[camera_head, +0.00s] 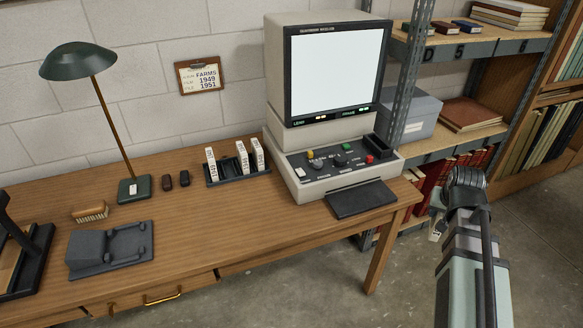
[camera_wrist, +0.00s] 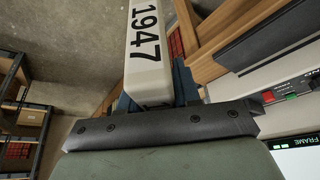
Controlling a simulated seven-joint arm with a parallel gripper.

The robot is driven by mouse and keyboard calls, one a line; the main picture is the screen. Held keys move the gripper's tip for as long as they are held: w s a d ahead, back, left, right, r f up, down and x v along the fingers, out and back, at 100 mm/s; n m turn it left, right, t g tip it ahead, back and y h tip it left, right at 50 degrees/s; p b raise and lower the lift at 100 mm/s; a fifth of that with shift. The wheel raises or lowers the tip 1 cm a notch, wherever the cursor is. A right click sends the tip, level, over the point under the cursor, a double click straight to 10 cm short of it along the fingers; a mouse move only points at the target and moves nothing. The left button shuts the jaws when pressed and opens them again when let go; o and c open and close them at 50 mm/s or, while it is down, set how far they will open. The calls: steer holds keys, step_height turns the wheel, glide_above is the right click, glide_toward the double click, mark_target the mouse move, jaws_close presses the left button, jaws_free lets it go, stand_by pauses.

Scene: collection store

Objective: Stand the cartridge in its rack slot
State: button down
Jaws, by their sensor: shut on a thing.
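A white cartridge marked 1947 (camera_wrist: 146,45) is held in my gripper (camera_wrist: 155,88), with dark blue fingers on both sides of it in the wrist view. In the head view my gripper (camera_head: 438,222) is off the right end of the desk, and a small pale part of the cartridge (camera_head: 435,236) shows beside it. The black rack (camera_head: 238,181) stands on the desk left of the microfilm reader. It holds one white cartridge (camera_head: 211,164) at its left and two (camera_head: 250,156) towards its right, all upright. Empty room shows between them. The gripper is well apart from the rack.
The reader (camera_head: 330,110), with its control panel and dark front plate (camera_head: 360,198), stands between my gripper and the rack. A metal shelf post (camera_head: 407,70) rises behind. A green lamp (camera_head: 80,62), a brush (camera_head: 90,211) and a grey device (camera_head: 110,247) are on the left.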

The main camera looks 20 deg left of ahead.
steer(key=w+a+r, duration=0.2)
steer(key=w+a, duration=0.1)
steer(key=a, duration=0.5)
steer(key=w+a+r, duration=0.3)
steer(key=a, duration=0.5)
steer(key=w+a+r, duration=0.2)
steer(key=a, duration=0.5)
steer(key=s+a+r+n+y, duration=0.1)
steer(key=a+r, duration=0.3)
steer(key=a, duration=1)
steer(key=a+r+n, duration=0.1)
steer(key=a+r, duration=0.2)
steer(key=a, duration=1.1)
steer(key=s+a+f+n+g+y, duration=0.1)
steer(key=a+f+n, duration=0.35)
steer(key=a, duration=0.75)
steer(key=s+a+f+n+y, duration=0.1)
steer(key=s+a+f+n, duration=0.15)
steer(key=a+f, duration=0.65)
steer(key=shift+w+a+f, duration=0.15)
steer(key=shift+a+f, duration=0.4)
steer(key=shift+f, duration=0.6)
steer(key=shift+w+a+f, duration=0.1)
steer(key=shift+a+f, duration=0.5)
steer(key=shift+f, duration=0.5)
steer(key=shift+w+a+f, duration=0.15)
steer(key=shift+a+f, duration=0.4)
steer(key=shift+f, duration=0.6)
